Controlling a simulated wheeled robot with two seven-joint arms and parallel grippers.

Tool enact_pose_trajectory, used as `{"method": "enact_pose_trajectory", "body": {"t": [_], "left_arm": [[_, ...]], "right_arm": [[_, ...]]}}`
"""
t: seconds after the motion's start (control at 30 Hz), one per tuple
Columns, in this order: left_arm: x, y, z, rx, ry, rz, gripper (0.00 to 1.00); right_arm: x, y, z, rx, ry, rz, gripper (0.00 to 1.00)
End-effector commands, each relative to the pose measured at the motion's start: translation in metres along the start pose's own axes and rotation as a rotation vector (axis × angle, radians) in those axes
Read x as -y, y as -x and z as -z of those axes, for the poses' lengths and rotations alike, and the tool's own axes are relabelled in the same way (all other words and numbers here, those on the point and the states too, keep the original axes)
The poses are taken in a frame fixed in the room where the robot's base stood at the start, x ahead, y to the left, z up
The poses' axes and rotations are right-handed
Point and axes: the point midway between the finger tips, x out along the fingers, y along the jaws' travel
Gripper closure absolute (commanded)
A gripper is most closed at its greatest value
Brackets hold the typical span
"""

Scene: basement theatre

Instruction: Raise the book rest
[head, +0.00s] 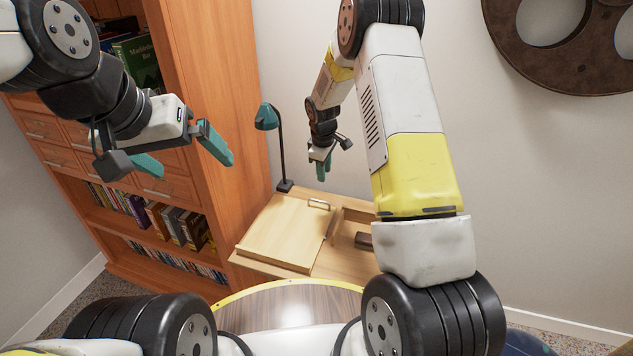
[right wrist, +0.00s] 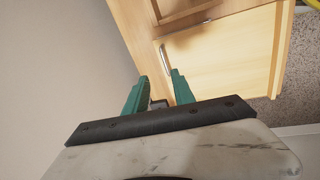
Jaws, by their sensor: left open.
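The book rest (head: 283,235) is a pale wooden panel lying down, flat or nearly so, on the small desk. It has a bar handle (head: 319,204) at its far edge; the panel (right wrist: 225,55) and handle (right wrist: 165,58) also show in the right wrist view. My right gripper (head: 328,163) is above and beyond the handle, apart from it. Its two teal fingers (right wrist: 158,92) stand apart with no book rest between them. My left gripper (head: 186,157) is open and empty in front of the bookcase, up and left of the desk.
A teal desk lamp (head: 267,117) with a dark stem stands at the desk's back left. An open compartment (head: 352,228) lies right of the panel. A tall wooden bookcase (head: 190,100) stands at left, and a wall reel (head: 565,60) hangs at upper right.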

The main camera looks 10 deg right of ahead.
Motion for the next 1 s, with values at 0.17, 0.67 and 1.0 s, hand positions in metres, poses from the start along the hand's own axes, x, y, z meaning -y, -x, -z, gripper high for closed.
{"method": "enact_pose_trajectory", "body": {"t": [0.17, 0.67, 1.0], "left_arm": [[0.0, 0.0, 0.0, 0.0, 0.0, 0.0, 0.0], [0.0, 0.0, 0.0, 0.0, 0.0, 0.0, 0.0], [0.0, 0.0, 0.0, 0.0, 0.0, 0.0, 0.0]], "right_arm": [[0.006, -0.051, 0.006, 0.029, 0.093, 0.012, 0.69], [0.008, -0.119, 0.003, 0.035, 0.11, 0.015, 0.69], [0.007, -0.138, 0.004, 0.032, 0.109, 0.012, 0.69]]}}
